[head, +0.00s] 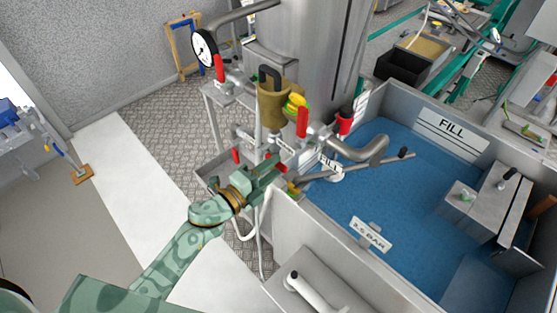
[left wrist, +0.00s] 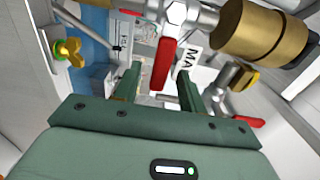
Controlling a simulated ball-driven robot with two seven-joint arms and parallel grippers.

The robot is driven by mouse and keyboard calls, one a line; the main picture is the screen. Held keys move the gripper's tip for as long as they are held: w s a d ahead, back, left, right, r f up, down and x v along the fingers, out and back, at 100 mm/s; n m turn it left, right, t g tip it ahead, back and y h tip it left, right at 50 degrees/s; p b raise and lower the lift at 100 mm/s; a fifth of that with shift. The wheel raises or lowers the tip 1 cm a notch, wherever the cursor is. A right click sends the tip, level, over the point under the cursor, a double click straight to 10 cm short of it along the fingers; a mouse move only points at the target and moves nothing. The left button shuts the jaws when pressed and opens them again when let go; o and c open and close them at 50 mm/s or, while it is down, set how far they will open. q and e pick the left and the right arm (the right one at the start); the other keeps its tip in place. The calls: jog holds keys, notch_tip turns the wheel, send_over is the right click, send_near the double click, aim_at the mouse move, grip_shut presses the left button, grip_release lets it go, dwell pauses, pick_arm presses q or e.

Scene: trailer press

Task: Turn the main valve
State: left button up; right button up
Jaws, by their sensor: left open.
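A red lever handle (left wrist: 165,62) hangs from a metal valve body in the left wrist view, in line with the gap between my fingers. A partly hidden white label starting "MA" (left wrist: 188,60) is behind it. My left gripper (left wrist: 160,82) is open, with nothing held; its fingers point at the lever, and I cannot tell if they touch it. In the head view my left gripper (head: 277,174) is low among the pipes. A red lever (head: 303,121) stands above it on the pipework; I cannot tell surely which lever is the main one. My right gripper is not in view.
A brass cylinder (left wrist: 246,30) is beside the lever. Other red levers (head: 219,68) sit around a pressure gauge (head: 204,48) and pipes. A bent grey pipe (head: 360,150) reaches over the blue-floored tank (head: 400,215). Checkered floor (head: 160,150) is open at left.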

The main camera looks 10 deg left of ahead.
pick_arm(q)
jog(key=shift+x, duration=1.45)
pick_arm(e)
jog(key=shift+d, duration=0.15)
pick_arm(q)
grip_shut()
jog(key=shift+a, duration=0.1)
